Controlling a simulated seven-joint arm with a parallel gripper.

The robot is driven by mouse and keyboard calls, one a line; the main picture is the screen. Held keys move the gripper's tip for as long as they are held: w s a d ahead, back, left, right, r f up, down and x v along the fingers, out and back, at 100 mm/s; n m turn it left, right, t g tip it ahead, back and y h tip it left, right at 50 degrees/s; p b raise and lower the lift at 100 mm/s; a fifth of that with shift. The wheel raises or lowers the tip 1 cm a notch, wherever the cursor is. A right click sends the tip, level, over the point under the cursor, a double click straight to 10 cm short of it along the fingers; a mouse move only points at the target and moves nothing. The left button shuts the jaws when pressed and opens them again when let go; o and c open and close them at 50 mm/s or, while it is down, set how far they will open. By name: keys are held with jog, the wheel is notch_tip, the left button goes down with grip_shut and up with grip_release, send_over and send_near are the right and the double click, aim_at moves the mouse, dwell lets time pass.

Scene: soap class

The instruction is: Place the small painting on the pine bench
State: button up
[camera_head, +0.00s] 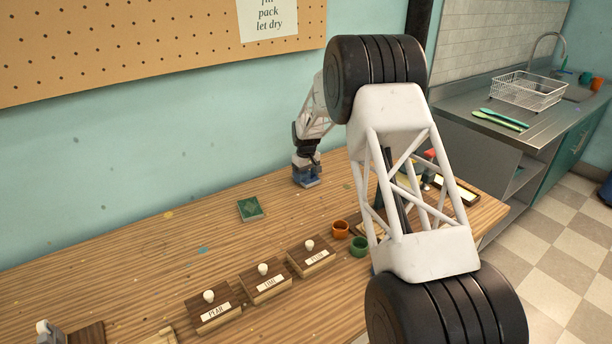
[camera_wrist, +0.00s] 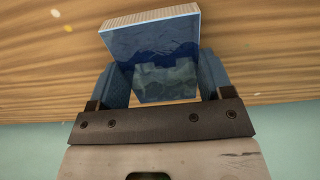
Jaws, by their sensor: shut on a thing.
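The small painting (camera_wrist: 152,42) is a thin block with a dark blue and grey-green picture face and a pale ribbed edge. My gripper (camera_wrist: 163,78) is shut on it, one blue finger at each side. In the head view my gripper (camera_head: 306,170) is small and far back near the wall, with the blue painting (camera_head: 308,182) at its tip, low over the striped wooden bench (camera_head: 150,262). I cannot tell whether the painting touches the bench top.
A green patterned block (camera_head: 250,209) lies left of my gripper. Several labelled wooden boxes with white knobs (camera_head: 266,282) stand in front. An orange cup (camera_head: 340,229) and a green cup (camera_head: 359,246) are beside them. The bench's back left is mostly clear.

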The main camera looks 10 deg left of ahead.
aim_at(306, 176)
jog(key=shift+f, duration=0.15)
jog(key=o, duration=0.9)
notch_tip(306, 176, up, 12)
dwell(0.6)
dwell(0.3)
jog(key=shift+d+r, duration=0.1)
jog(key=shift+r, duration=0.15)
